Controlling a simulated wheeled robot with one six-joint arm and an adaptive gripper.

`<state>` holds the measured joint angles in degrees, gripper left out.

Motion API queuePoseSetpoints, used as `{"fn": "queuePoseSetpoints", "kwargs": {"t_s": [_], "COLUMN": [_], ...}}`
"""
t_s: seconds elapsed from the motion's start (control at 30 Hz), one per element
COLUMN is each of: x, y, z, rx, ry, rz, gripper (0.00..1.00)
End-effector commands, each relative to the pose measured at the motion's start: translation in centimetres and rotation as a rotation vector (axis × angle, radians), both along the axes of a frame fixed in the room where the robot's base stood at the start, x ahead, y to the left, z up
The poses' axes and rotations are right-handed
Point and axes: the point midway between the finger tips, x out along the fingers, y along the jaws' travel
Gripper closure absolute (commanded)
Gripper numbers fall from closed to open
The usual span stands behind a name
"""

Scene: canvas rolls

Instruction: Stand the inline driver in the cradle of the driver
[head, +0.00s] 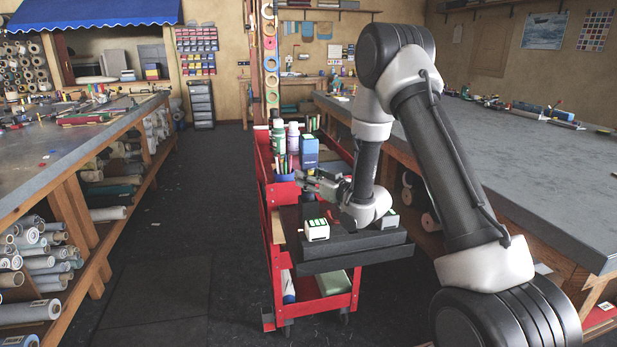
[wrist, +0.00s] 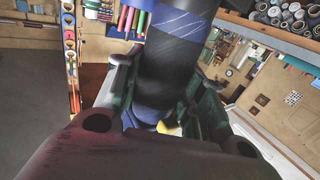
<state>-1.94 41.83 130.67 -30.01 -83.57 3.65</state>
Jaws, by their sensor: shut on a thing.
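My gripper (head: 308,183) is above the red cart, near its middle, in the head view. In the wrist view my gripper (wrist: 164,95) has a finger on each side of a thick, dark rounded body with blue bands, which I take as the inline driver (wrist: 172,62). It is shut on this driver. The driver's lower end is partly hidden between the fingers, and I cannot make it out in the head view. A black holder or tray (head: 350,262) is on the cart below my arm. I cannot tell which part is the driver's cradle.
The red cart (head: 274,262) also carries a white-and-green block (head: 316,230), a blue box (head: 309,152), bottles (head: 278,141) and a cup of pens (head: 285,177). Workbenches stand left (head: 40,160) and right (head: 540,160).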

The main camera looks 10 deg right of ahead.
Motion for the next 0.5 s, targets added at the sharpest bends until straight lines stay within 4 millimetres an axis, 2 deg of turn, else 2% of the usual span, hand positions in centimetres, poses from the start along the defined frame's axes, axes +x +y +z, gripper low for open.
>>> {"fn": "queuePoseSetpoints", "kwargs": {"t_s": [0.5], "x": [0.07], "y": [0.01], "z": [-0.77], "rx": [0.001], "ry": [-0.004], "rz": [0.000], "gripper": [0.90]}}
